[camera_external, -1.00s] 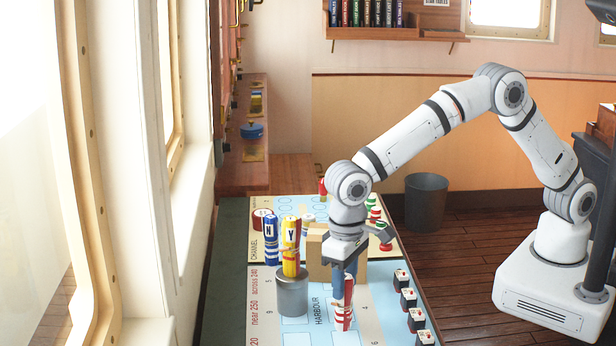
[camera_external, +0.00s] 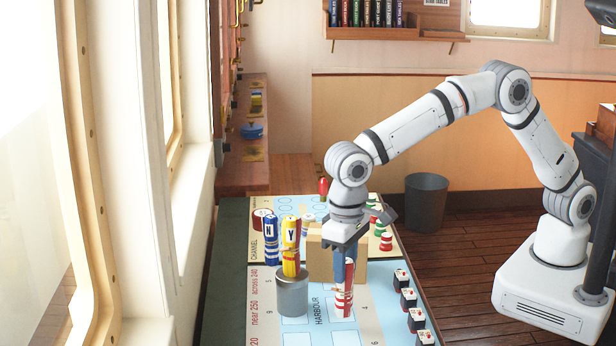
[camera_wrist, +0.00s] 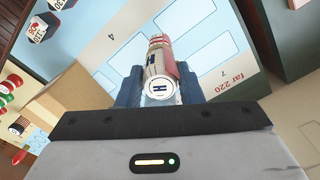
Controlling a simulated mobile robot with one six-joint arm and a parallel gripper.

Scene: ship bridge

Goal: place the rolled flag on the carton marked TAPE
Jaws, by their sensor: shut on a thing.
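My gripper (camera_external: 343,266) is shut on a red-and-white rolled flag (camera_external: 343,300), which hangs upright below the blue fingers over the chart board. In the wrist view the flag (camera_wrist: 158,62) shows an H on its near end, between the fingers (camera_wrist: 160,88). A plain brown carton (camera_external: 317,258) stands just behind the gripper and flag, partly hidden by them. I cannot read any TAPE marking on it.
A blue rolled flag marked N (camera_external: 271,243) stands left of the carton. A yellow-and-red one marked Y (camera_external: 290,240) stands at a grey tin (camera_external: 292,295). Small marked blocks (camera_external: 409,298) line the right edge of the chart board (camera_external: 262,325).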

